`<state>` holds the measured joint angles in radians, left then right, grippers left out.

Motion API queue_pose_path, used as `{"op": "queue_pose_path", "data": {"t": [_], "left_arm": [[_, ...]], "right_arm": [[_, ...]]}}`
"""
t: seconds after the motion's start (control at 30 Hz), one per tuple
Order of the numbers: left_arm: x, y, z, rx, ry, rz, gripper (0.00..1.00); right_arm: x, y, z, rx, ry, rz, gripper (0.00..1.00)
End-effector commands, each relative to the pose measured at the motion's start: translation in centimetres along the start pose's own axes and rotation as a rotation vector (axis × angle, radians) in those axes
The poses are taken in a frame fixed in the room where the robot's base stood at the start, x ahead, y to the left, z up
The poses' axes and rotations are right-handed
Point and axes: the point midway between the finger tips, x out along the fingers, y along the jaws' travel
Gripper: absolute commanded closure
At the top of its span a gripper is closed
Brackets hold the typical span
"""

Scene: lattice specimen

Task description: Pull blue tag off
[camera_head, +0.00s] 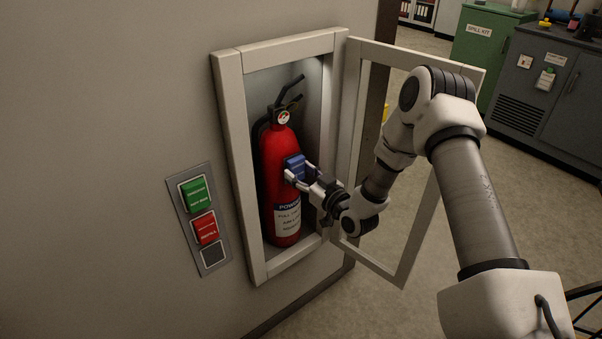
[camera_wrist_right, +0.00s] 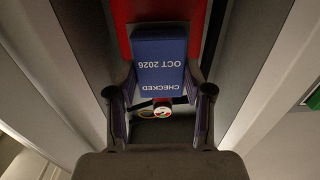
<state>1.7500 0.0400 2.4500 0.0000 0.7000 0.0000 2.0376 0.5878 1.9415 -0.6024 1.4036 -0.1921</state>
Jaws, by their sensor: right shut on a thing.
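The blue tag (camera_head: 294,162) is against the front of the red fire extinguisher (camera_head: 278,160), which stands upright inside a wall cabinet. In the right wrist view the tag (camera_wrist_right: 160,50) reads "CHECKED OCT 2026" upside down, with the red body (camera_wrist_right: 117,12) behind it. My right gripper (camera_head: 298,176) is shut on the tag, one finger at each side. Whether the tag is still joined to the extinguisher cannot be told. The extinguisher's gauge and black handle show above the tag. My left gripper is not in view.
The cabinet frame (camera_head: 240,160) surrounds the extinguisher closely. Its framed door (camera_head: 352,95) stands open to the right, beside my right arm. A wall panel (camera_head: 214,254) with a green and a red button is at the left. A green spill-kit cabinet (camera_head: 480,48) stands farther back.

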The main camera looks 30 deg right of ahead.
Motion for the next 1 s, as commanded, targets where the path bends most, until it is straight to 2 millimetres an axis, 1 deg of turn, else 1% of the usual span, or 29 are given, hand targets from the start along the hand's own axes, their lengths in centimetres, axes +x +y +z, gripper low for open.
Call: {"op": "queue_pose_path", "data": {"t": [1.0], "left_arm": [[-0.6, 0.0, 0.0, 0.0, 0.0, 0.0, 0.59]], "right_arm": [[-1.2, 0.0, 0.0, 0.0, 0.001, 0.0, 0.8]]}}
